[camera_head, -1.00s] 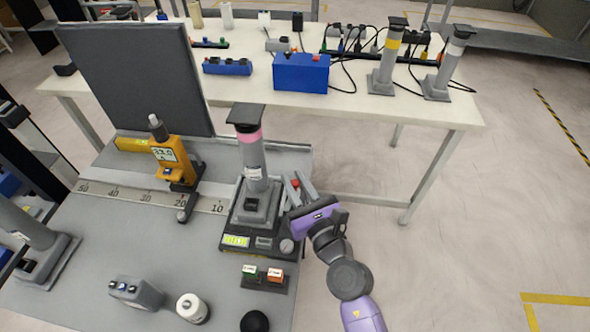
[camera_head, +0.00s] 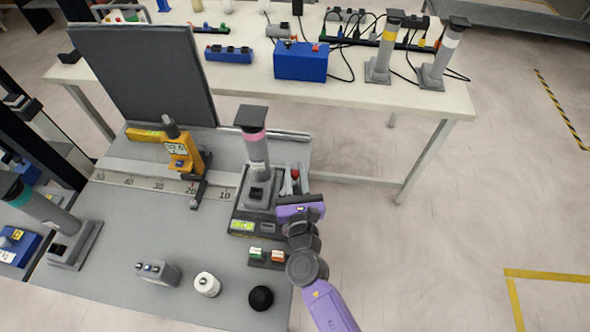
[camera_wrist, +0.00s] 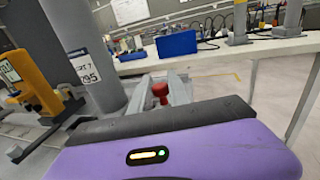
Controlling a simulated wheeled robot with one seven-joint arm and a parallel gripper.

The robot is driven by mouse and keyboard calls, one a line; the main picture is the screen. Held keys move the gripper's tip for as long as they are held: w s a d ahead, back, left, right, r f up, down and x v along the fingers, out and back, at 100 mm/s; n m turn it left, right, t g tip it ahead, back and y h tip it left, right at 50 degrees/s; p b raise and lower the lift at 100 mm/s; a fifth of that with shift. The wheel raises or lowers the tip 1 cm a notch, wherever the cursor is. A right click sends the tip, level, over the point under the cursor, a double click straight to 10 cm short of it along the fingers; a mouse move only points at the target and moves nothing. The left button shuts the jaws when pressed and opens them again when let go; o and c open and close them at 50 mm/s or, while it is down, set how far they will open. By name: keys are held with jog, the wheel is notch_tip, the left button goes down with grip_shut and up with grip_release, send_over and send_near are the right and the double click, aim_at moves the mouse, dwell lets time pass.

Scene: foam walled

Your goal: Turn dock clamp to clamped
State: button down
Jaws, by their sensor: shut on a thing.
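The dock (camera_head: 243,228) is a dark base with a lit display near the right edge of the grey bench. A grey post with a pink band (camera_head: 257,150) stands upright in it. A red knob (camera_head: 295,173), apparently the clamp's handle, is at the dock's right side; it also shows in the wrist view (camera_wrist: 160,90). My purple gripper (camera_head: 294,186) reaches in from the right front, with its grey fingers on either side of the red knob, shut on it. The wrist view shows the fingers (camera_wrist: 166,92) beyond the purple body, which hides the clamp's lower part.
A yellow gauge (camera_head: 182,155) on a ruler strip stands left of the dock. A white table (camera_head: 340,105) with a blue box (camera_head: 301,61) is behind. The floor at right is clear.

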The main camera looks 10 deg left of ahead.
jog(key=shift+r, duration=0.15)
jog(key=c, duration=1.3)
grip_release()
notch_tip(320, 180, up, 15)
jog(key=p, duration=0.9)
notch_tip(320, 180, up, 5)
jog(key=b, duration=0.1)
send_over(295, 172)
